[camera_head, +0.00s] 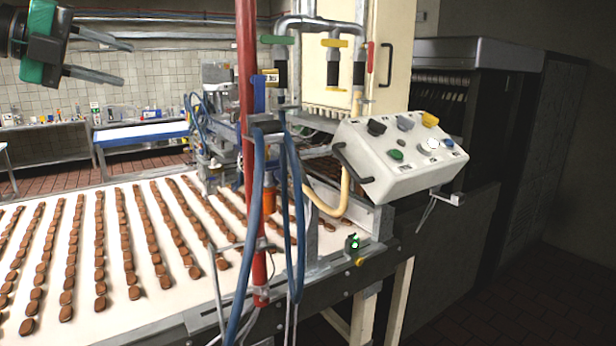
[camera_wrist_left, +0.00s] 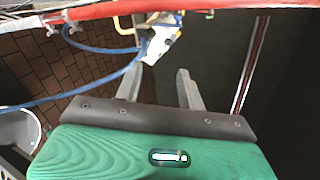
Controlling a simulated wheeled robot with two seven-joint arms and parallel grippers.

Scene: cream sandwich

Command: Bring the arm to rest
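My left gripper (camera_head: 127,64) is at the upper left of the head view, with a green and black body. Its two grey fingers point right and stand apart, with nothing between them. It is raised in front of the tiled wall, above the level of the conveyor belt. In the left wrist view my left gripper (camera_wrist_left: 157,82) also shows its fingers apart and empty. My right gripper is in neither view.
A white conveyor belt (camera_head: 84,311) carries rows of brown biscuits. A red pole (camera_head: 247,95) with blue hoses (camera_head: 257,190) stands at its near edge. A control box (camera_head: 398,160) with several knobs is on the right. A red pipe crosses the top of the left wrist view (camera_wrist_left: 100,12).

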